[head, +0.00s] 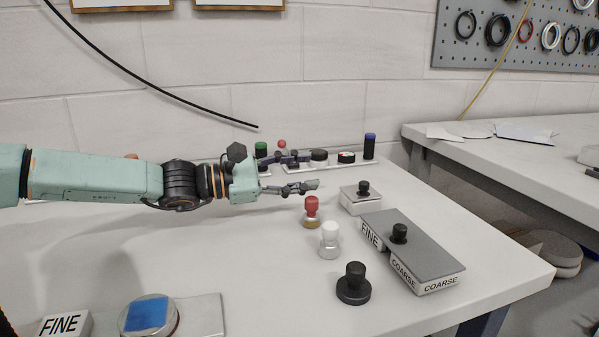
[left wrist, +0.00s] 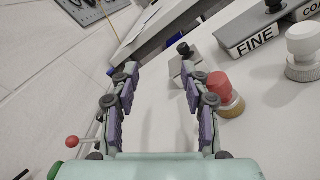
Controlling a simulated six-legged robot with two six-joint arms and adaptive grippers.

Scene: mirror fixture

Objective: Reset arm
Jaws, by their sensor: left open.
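My left arm comes in from the left in the head view, and its gripper (head: 300,187) is held over the white table (head: 250,270). In the left wrist view the two fingers of the left gripper (left wrist: 158,90) stand wide apart with nothing between them but table top. A red-topped knob with a brass base (head: 312,211) stands just right of and nearer than the fingertips; in the left wrist view the red knob (left wrist: 225,92) is beside the right finger. My right gripper is not in either view.
A white knob (head: 329,240), a black knob (head: 354,284) and a grey FINE/COARSE block (head: 425,252) stand on the right. A small knobbed block (head: 362,198) is behind them. A strip with coloured knobs (head: 345,164) lies at the back. A blue-topped disc (head: 147,315) is at front left.

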